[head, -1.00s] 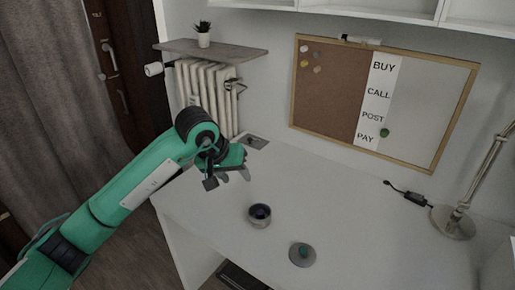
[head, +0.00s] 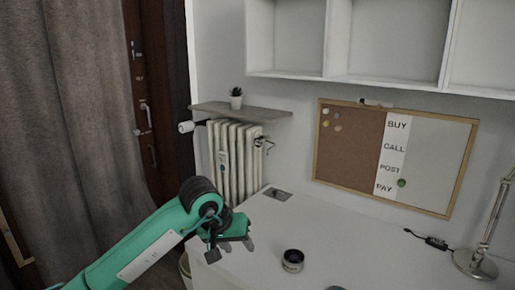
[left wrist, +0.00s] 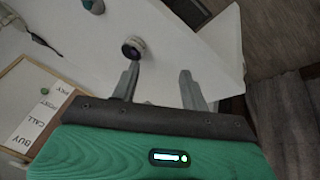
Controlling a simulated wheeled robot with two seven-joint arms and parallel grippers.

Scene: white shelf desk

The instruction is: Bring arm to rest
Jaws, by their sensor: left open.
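My left gripper (head: 251,246) is over the left end of the white desk (head: 345,240), its fingers spread and empty. In the left wrist view its two grey fingers (left wrist: 158,84) stand apart with nothing between them. A small dark round container (head: 293,261) stands on the desk to the right of the gripper, apart from it. It also shows in the left wrist view (left wrist: 133,47), beyond the fingertips. My right gripper is in neither view.
A lamp (head: 475,263) stands at the desk's right. A board (head: 348,147) hangs behind under white shelves (head: 388,40). A grey-green object (head: 335,288) shows at the bottom edge.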

